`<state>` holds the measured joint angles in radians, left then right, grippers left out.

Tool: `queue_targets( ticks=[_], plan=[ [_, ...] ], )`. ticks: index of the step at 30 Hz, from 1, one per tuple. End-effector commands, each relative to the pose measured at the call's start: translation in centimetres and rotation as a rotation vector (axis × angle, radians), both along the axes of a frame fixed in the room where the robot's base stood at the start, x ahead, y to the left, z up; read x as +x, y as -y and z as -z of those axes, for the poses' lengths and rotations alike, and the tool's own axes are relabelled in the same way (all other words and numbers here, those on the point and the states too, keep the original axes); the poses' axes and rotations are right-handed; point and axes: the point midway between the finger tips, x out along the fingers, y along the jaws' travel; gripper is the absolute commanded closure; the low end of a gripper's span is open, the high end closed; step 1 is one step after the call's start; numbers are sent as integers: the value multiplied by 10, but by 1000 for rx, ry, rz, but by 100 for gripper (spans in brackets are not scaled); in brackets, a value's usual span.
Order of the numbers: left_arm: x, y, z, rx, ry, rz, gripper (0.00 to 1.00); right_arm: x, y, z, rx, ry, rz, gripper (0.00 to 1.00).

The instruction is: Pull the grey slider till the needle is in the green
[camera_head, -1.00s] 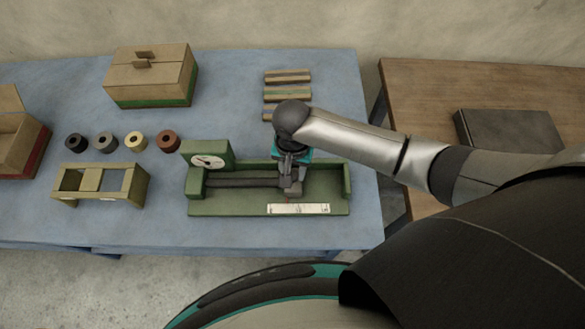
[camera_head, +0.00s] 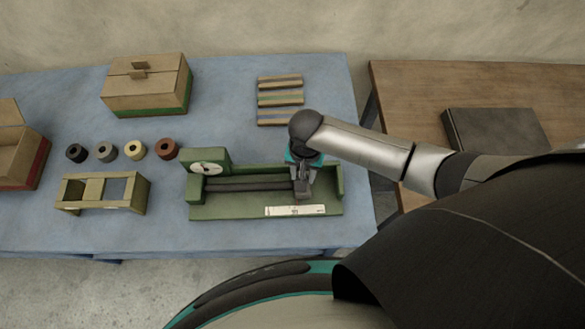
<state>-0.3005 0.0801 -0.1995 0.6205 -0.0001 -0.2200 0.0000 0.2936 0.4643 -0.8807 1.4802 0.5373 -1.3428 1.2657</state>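The green gauge device (camera_head: 225,212) lies on the blue table, with a round white dial (camera_head: 207,168) at its upper left. The needle is too small to read against any green zone. Two dark rails (camera_head: 245,185) run right from the dial block. My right gripper (camera_head: 302,192) points down at the right part of the rails, at the grey slider (camera_head: 301,194). The gripper hides most of the slider, and I cannot tell whether its fingers are closed on it. A white scale strip (camera_head: 295,211) lies along the front. My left gripper is not in view.
A lidded box (camera_head: 146,85) and several small rolls (camera_head: 106,152) are behind and left. A wooden frame (camera_head: 100,192) stands left of the device. Striped bars (camera_head: 280,98) lie behind it. A wooden table (camera_head: 420,85) with a dark box (camera_head: 505,133) is at right.

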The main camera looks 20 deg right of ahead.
Motion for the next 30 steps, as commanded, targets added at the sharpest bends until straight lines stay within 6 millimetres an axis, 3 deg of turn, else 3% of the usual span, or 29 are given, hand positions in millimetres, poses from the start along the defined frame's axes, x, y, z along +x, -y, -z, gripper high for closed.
queue_targets(
  ticks=[1, 11, 12, 18, 20, 30],
  plan=[
    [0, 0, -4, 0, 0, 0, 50, -2, 8, -1, -13, -6, 5, 100],
    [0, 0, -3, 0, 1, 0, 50, -2, 10, 1, -16, -4, 2, 100],
    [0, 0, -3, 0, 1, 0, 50, -2, 10, 1, -16, -4, 2, 57],
    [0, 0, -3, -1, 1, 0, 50, -2, 9, 1, -12, -3, 1, 35],
    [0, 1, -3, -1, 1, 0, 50, -2, 8, 1, -10, -3, 1, 29],
    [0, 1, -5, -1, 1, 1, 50, -1, 6, -4, -5, -1, 0, 29]
  ],
)
